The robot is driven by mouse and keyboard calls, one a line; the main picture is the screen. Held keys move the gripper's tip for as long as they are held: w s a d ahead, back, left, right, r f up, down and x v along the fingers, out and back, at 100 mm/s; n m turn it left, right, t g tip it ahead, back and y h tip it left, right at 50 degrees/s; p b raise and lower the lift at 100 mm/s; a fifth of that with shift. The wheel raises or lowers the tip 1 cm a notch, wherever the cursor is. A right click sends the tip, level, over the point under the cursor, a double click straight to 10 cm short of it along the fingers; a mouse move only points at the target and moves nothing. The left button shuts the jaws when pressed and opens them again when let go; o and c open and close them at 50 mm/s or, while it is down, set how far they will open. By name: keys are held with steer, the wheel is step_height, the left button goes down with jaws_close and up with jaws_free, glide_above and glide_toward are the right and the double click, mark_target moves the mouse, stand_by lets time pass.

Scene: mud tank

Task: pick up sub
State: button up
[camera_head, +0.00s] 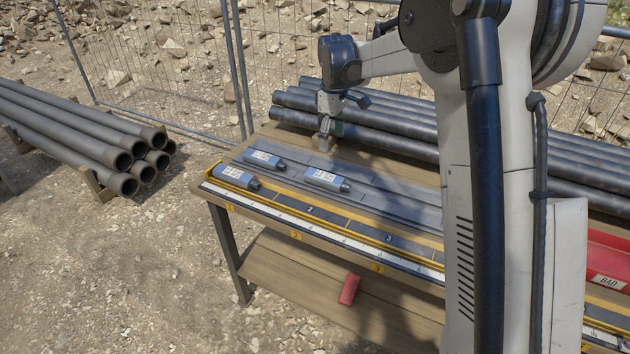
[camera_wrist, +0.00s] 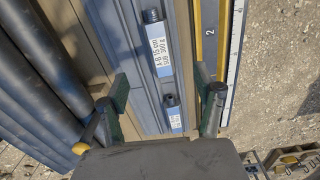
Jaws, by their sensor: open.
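My gripper (camera_head: 325,140) is above the back of the table, beyond the subs. In the wrist view my gripper (camera_wrist: 162,84) is open, with nothing between its fingers.
Long dark pipes (camera_head: 390,135) lie along the table's back. A yellow-edged ruler strip (camera_head: 300,217) runs along the front. A red bin marked BAD (camera_head: 607,262) is at right. A red object (camera_head: 349,289) lies on the lower shelf. More pipes (camera_head: 80,140) are stacked left.

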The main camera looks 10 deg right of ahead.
steer(key=w+f, duration=0.1)
glide_above(326, 176)
steer(key=shift+n, duration=0.3)
steer(key=f, duration=0.9)
steer(key=shift+s+f+b, duration=0.1)
steer(key=shift+s+b, duration=0.2)
steer(key=f, duration=0.5)
steer(key=shift+w, duration=0.25)
steer(key=c, duration=1.5)
steer(key=shift+r, duration=0.1)
